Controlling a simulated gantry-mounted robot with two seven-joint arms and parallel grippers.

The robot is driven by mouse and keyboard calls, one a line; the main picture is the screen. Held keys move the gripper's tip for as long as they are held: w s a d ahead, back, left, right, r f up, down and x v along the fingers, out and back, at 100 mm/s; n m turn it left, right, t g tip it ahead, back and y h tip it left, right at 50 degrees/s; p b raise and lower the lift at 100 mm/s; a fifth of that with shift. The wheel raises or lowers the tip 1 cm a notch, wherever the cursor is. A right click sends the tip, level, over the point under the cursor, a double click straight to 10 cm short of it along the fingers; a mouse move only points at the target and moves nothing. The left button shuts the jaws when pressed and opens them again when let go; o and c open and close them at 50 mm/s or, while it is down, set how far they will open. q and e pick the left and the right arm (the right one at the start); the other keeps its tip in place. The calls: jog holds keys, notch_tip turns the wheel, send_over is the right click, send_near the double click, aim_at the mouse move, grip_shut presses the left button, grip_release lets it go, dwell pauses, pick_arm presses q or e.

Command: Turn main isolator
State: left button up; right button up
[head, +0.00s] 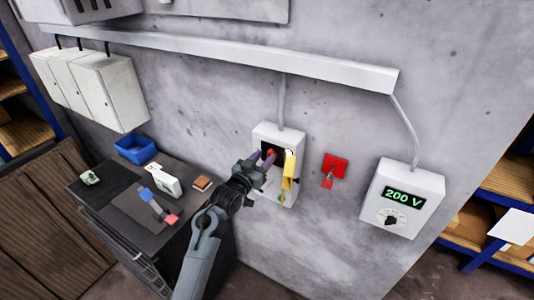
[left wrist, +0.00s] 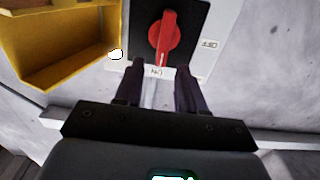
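The main isolator is a white wall box (head: 288,131) with a red rotary handle (head: 269,153) on a black plate. In the left wrist view the red handle (left wrist: 167,38) points along the picture's vertical, on its black plate (left wrist: 197,22). My left gripper (head: 264,158) is at the box front. In the left wrist view the left gripper (left wrist: 159,66) is open, its two dark fingers apart, with the handle just beyond the tips and nothing clearly held. My right gripper is not in view.
A yellow part (head: 289,172) sits on the box's right side, close to the gripper. A red wall plate (head: 335,164) and a 200 V meter (head: 409,180) are to the right. A dark bench (head: 110,180) with a blue bin (head: 136,149) and small items stands left.

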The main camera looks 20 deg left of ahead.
pick_arm(q)
jog(key=shift+w+d, duration=0.15)
jog(key=shift+w, duration=0.6)
jog(key=shift+w+d, duration=0.1)
jog(key=shift+w, duration=0.6)
grip_shut()
